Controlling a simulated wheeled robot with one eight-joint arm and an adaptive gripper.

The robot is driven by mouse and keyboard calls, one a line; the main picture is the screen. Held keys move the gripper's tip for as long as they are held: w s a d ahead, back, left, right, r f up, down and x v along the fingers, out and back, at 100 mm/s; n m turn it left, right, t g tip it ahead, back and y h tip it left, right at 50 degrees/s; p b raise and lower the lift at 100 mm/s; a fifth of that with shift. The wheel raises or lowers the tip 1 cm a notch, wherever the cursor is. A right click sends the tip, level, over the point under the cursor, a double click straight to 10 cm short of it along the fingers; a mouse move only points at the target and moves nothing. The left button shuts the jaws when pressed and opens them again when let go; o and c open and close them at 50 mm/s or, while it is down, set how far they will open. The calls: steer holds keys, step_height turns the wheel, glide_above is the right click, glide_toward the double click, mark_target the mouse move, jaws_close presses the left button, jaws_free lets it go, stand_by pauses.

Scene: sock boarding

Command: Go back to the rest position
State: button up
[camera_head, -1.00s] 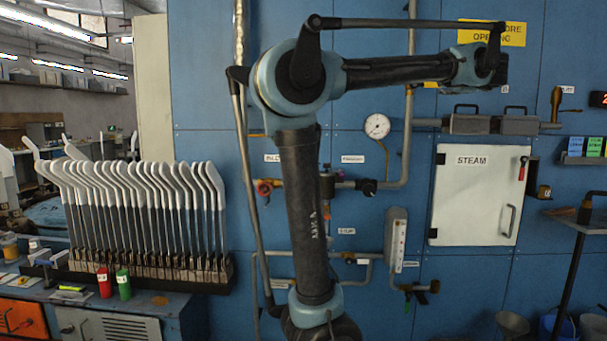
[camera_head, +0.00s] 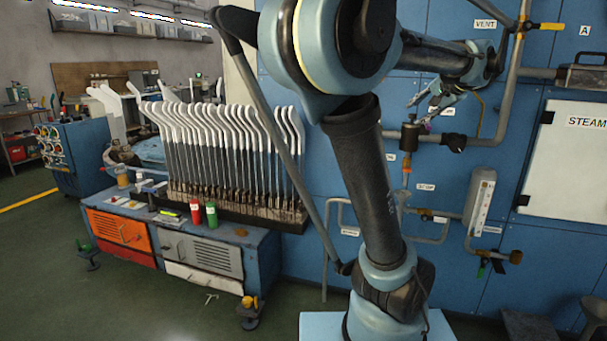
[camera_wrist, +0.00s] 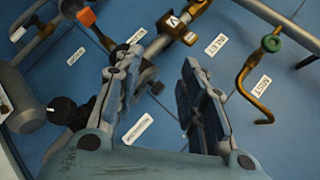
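My gripper (camera_wrist: 161,66) is in the lower middle of the wrist view. Its two fingers stand apart with nothing between them, and blue panel shows in the gap. In the head view my gripper (camera_head: 437,97) is small, below the end of my raised arm, in front of the blue panel wall near the pipes. It looks empty there too.
A rack of white-tipped sock boards (camera_head: 225,140) stands on the blue bench (camera_head: 262,265) at left, with a red bottle (camera_head: 195,212) and a green bottle (camera_head: 211,214). Pipes (camera_head: 507,85), a gauge tube (camera_head: 480,205) and a steam cabinet (camera_head: 570,165) line the wall.

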steer(key=s+a+f+n+g, duration=0.3)
steer(key=s+a+f, duration=0.2)
steer(key=a+f, duration=0.3)
steer(key=s+a+f+n+g, duration=0.2)
steer(key=s+a+f+n, duration=0.15)
steer(key=a+f, duration=0.45)
steer(key=s+a+f+n+g+h, duration=0.2)
steer(key=s+f+n, duration=0.3)
steer(key=s+f, duration=1)
step_height(320, 180, down, 4)
steer(key=shift+r+g+h, duration=0.1)
steer(key=shift+g+h, duration=0.5)
steer(key=shift+g, duration=0.1)
steer(key=shift+w+f, duration=0.25)
steer(key=shift+w, duration=0.25)
steer(key=shift+c, duration=0.6)
